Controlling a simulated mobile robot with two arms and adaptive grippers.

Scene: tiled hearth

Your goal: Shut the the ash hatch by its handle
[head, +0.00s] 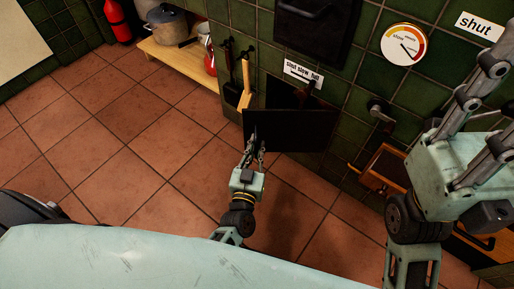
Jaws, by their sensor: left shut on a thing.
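The ash hatch (300,131) is a flat black door panel low on the green tiled wall, standing open away from its dark opening. My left gripper (254,143) is at the panel's left end, its fingers closed on the hatch's handle; the handle itself is mostly hidden by the fingers. My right gripper (492,75) is large and close at the right edge, away from the hatch. Its fingertips run toward the frame edge, so its opening is unclear.
A label (303,76) is above the hatch, below a black box (316,28). A gauge (404,44) and "shut" sign (479,27) are to the right. A wooden drawer (384,170) sits right of the hatch. A low shelf (182,62) holds a pot (167,25). Tiled floor (130,155) is clear at left.

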